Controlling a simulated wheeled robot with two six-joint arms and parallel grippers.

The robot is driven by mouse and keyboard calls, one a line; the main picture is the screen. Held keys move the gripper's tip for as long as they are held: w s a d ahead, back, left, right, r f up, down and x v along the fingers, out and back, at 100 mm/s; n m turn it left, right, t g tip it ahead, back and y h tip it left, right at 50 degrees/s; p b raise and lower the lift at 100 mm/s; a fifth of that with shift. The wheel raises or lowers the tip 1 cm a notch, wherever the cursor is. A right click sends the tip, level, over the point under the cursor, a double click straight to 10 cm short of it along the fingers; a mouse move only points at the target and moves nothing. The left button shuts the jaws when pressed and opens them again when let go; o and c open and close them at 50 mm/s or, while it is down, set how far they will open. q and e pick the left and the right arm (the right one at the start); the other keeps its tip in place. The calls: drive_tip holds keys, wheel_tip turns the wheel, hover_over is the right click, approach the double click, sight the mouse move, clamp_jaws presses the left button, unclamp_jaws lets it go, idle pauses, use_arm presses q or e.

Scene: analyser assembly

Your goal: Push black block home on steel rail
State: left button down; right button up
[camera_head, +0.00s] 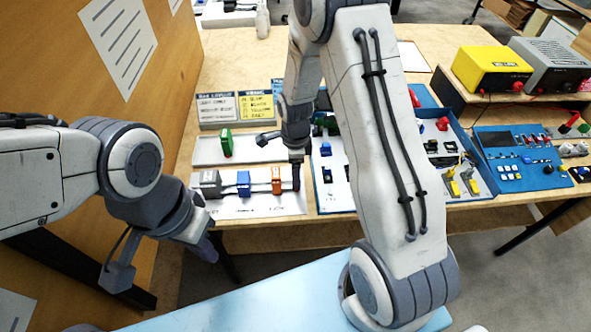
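A row of modules sits on a pale base plate (240,208): a grey block (210,184), a blue block (243,183) and an orange block (276,180), with narrow gaps between them. The steel rail is largely hidden under them. My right gripper (281,147) points down over the row's right end, its two fingers apart. Below its right finger, a dark shape (298,178) stands just right of the orange block. I cannot clearly separate fingertip from black block there. My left gripper (162,265) is open and empty, in front of the table's left side.
A tray with a green block (226,142) lies behind the row. Blue parts trays (333,200) stand right of it, partly hidden by my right arm. Label cards (255,105) stand behind. A yellow box (490,69) and a blue control panel (510,160) are at the right.

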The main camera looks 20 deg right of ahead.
drive_tip(key=shift+f, duration=0.45)
drive_tip(key=shift+f+b, duration=0.45)
idle(0.5)
drive_tip(key=o, duration=1.3)
drive_tip(key=shift+r+p, duration=3.1)
drive_tip(key=shift+r, duration=0.45)
